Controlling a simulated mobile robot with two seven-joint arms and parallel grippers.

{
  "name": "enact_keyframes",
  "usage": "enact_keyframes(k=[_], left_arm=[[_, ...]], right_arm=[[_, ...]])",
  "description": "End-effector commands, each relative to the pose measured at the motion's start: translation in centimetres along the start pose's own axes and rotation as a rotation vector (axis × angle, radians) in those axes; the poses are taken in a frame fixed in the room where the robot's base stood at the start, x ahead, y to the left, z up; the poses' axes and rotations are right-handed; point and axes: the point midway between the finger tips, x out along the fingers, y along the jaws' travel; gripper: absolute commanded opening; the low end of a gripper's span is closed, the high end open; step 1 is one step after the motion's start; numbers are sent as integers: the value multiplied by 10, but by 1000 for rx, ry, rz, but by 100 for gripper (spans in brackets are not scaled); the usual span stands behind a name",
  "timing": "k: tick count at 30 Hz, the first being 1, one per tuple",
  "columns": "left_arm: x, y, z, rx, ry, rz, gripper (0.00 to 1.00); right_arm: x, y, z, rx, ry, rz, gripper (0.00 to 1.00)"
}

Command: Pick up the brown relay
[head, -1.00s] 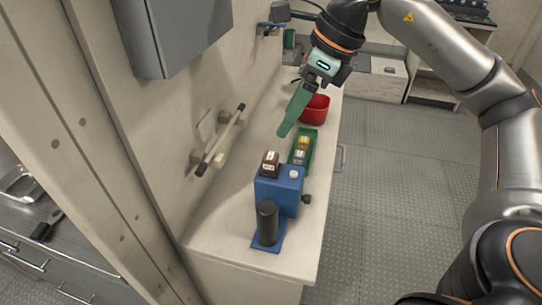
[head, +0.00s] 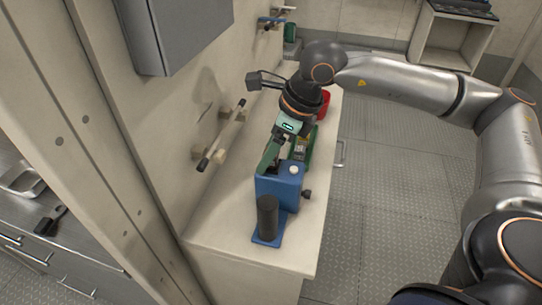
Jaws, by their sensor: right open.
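The blue device (head: 280,190) with a black cylinder (head: 267,217) in front and a white button (head: 294,169) on top stands on the bench. My right gripper (head: 269,168) is open, its green fingers pointing down at the left part of the device's top. The brown relay, seen on that spot earlier, is hidden or nearly hidden behind the fingers. I cannot tell whether they touch it. My left gripper is not in view.
A green tray (head: 310,150) with relays lies behind the device, partly covered by my right gripper. A red bowl (head: 325,101) is further back. A wall rail (head: 222,136) and a grey cabinet (head: 178,35) are to the left.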

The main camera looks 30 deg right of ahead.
Motion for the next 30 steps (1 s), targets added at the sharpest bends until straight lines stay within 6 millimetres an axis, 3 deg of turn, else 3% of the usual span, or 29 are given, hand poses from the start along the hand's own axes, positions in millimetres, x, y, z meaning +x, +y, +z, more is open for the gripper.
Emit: enact_keyframes(k=[7, 25, 30], left_arm=[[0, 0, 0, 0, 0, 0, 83], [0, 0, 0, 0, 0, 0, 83], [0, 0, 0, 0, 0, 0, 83]], right_arm=[[2, 0, 0, 0, -1, -1, 69], [1, 0, 0, 0, -1, -1, 1], [1, 0, 0, 0, -1, -1, 0]])
